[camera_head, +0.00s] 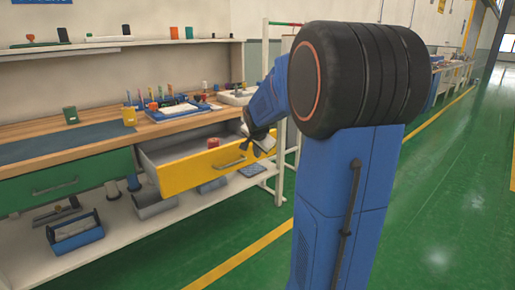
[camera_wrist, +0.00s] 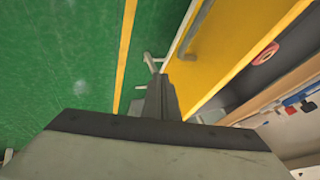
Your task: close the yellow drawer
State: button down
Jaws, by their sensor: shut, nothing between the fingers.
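The yellow drawer (camera_head: 200,172) stands pulled out from under the workbench in the head view, with a grey handle on its front. A red round object (camera_head: 213,143) lies inside it. In the wrist view the yellow drawer front (camera_wrist: 225,45) runs diagonally, with its handle near the top and the red round object (camera_wrist: 265,54) inside. My gripper (camera_head: 246,144) is near the right part of the drawer front, by the handle's right end. In the wrist view my gripper (camera_wrist: 158,82) is shut and empty beside the drawer front. Whether it touches the front, I cannot tell.
The green drawer (camera_head: 65,182) to the left is shut. The wooden workbench (camera_head: 100,143) carries cups, tools and a tray. A lower shelf (camera_head: 130,225) holds a blue toolbox (camera_head: 75,232) and bins. The green floor (camera_head: 235,225) in front is clear. A white post frame stands right of the drawer.

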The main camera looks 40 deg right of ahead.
jog(key=shift+w+d+f, duration=0.1)
jog(key=shift+w+f, duration=0.15)
jog(key=shift+w, duration=0.55)
jog(key=shift+w+d+f, duration=0.1)
jog(key=shift+w+f, duration=0.2)
jog(key=shift+w, duration=0.55)
jog(key=shift+w+d+f, duration=0.1)
jog(key=shift+w+f, duration=0.15)
jog(key=shift+w, duration=0.55)
jog(key=w, duration=1.7)
jog(key=w+a, duration=0.1)
jog(key=w, duration=0.8)
jog(key=shift+w, duration=0.4)
jog(key=shift+w+r, duration=0.1)
jog(key=shift+w+r, duration=0.1)
